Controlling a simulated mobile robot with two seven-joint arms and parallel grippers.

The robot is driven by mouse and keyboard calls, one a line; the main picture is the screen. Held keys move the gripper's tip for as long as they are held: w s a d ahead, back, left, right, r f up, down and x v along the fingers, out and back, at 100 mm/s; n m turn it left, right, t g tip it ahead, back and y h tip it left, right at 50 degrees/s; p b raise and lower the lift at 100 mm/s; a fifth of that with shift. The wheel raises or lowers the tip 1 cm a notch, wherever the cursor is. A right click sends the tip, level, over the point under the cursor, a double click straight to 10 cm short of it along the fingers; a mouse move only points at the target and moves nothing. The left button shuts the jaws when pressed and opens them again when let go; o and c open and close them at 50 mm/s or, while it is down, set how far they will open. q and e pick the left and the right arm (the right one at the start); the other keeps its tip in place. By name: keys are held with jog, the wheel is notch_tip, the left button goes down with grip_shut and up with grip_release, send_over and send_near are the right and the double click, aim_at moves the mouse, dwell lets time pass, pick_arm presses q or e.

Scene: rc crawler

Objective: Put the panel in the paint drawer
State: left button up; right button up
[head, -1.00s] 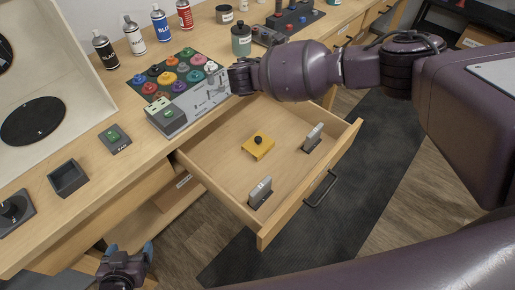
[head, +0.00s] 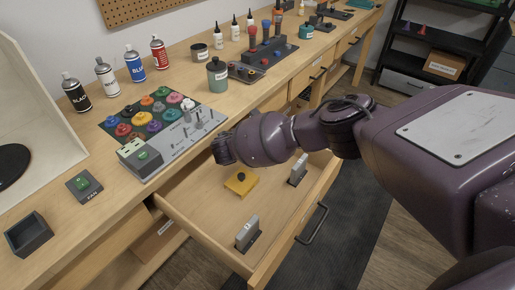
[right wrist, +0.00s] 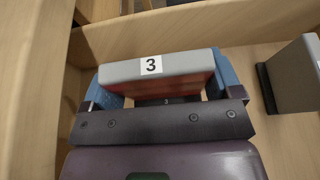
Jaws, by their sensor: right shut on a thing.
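The open paint drawer (head: 196,196) juts out from the bench. I cannot tell whether the panel touches the drawer. The panel is hidden in the head view. My left gripper is out of view.

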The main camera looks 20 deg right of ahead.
jog(key=shift+f, duration=0.4)
notch_tip(320, 180, down, 4)
jog(key=shift+f+b, duration=0.1)
jog(key=shift+b, duration=0.65)
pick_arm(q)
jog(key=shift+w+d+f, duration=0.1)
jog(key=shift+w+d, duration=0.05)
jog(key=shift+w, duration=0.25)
pick_arm(e)
jog(key=o, duration=0.8)
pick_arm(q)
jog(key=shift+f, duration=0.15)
